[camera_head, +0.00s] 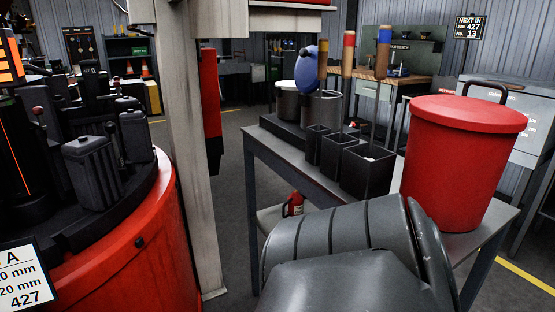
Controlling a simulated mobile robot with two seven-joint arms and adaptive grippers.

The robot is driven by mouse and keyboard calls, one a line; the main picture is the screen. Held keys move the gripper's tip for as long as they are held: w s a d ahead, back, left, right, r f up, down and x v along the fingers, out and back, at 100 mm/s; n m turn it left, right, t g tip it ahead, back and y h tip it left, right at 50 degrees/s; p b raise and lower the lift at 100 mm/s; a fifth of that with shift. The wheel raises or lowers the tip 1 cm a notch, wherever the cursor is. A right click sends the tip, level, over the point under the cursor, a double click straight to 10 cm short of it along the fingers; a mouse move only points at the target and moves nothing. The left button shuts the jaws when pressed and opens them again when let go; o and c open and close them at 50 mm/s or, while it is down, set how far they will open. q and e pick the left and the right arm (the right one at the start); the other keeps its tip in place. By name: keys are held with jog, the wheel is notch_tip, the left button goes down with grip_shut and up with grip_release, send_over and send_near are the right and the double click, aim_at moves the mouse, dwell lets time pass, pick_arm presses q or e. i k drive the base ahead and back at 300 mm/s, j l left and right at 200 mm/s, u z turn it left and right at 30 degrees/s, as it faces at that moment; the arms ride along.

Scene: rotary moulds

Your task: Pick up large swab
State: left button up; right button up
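Three swabs with wooden handles stand upright in three dark open boxes on a grey side table (432,238). One has a blue band (384,50) and stands over the largest, nearest box (366,174). One has a red band (349,52), and one has a yellow band (323,58). The blue-banded one looks the largest, but the swab heads are hidden in the boxes. A big dark grey arm link of mine covers the front of the table in the lower middle. Neither of my grippers is in view.
A red lidded bin (462,165) stands on the table right of the boxes. A pot (288,103) and a blue rounded thing (307,70) are behind them. A pale post (193,140) and a red round machine base (120,255) fill the left.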

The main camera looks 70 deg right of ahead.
aim_at(385, 33)
jog(key=u, duration=0.35)
jog(key=i+l+z, duration=0.15)
jog(key=z, duration=1.1)
